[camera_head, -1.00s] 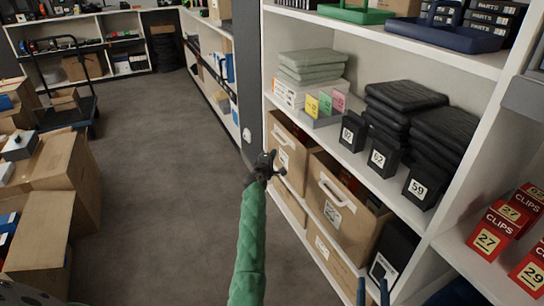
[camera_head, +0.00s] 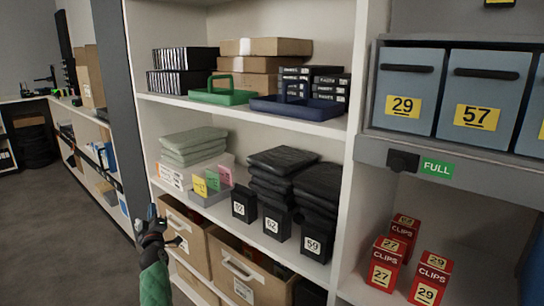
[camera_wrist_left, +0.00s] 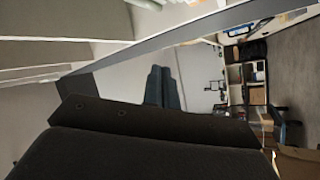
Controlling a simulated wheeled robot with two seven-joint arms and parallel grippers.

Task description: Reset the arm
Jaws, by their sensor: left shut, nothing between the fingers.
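My left arm has a green sleeve and comes in at the lower left of the head view. Its dark left gripper (camera_head: 152,212) is raised in front of the shelf's left upright, beside the cardboard bins. In the left wrist view, the two blue-grey fingers (camera_wrist_left: 163,88) lie together, shut with nothing between them. My right gripper is not in view.
The white shelf holds a green tray (camera_head: 219,95), a blue tray (camera_head: 298,108), black folded stacks (camera_head: 283,160) and cardboard bins (camera_head: 238,268). Red clip boxes (camera_head: 430,280) and grey bins (camera_head: 408,90) are at right. Open floor (camera_head: 60,215) lies at left.

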